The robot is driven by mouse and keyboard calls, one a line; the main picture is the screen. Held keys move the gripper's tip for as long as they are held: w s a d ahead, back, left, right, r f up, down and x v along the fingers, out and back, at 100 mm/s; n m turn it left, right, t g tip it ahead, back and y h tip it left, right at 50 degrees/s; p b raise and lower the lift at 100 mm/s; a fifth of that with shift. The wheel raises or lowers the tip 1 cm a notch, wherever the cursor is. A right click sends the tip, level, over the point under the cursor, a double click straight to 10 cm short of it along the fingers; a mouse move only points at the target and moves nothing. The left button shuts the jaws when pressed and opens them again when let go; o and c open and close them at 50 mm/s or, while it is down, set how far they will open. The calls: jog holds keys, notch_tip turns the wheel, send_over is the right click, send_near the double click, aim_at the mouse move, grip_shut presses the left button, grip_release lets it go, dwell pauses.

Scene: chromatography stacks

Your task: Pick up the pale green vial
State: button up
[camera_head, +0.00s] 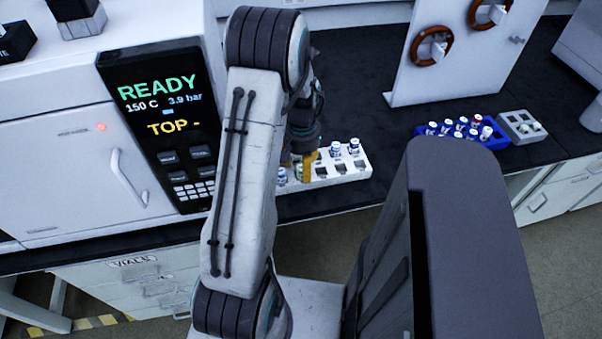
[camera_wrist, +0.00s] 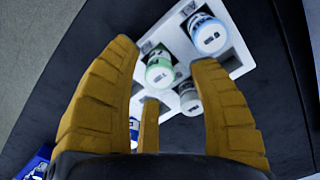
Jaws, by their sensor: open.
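The pale green vial (camera_wrist: 160,72) stands in the white rack (camera_wrist: 240,58) in the wrist view, with a dark label on its pale cap. My gripper (camera_wrist: 165,56) is open, its yellow fingers spread to the left and right of this vial in the picture. I cannot tell how far above the vial the fingertips are. A grey-white vial (camera_wrist: 189,97) is close to the right finger, and a light blue vial (camera_wrist: 208,36) stands further up. In the head view my gripper (camera_head: 307,165) is over the left part of the rack (camera_head: 322,183), and the pale green vial is hard to make out there.
Two vials (camera_head: 335,148) stand in the rack's back row, among empty slots. A blue rack (camera_head: 428,128) with several vials and a grey block (camera_head: 508,118) are at the right. The READY machine (camera_head: 60,130) stands left. The dark counter (camera_head: 365,105) is clear behind the rack.

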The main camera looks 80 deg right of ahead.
jog(key=shift+f, duration=1)
jog(key=shift+c, duration=0.4)
grip_shut()
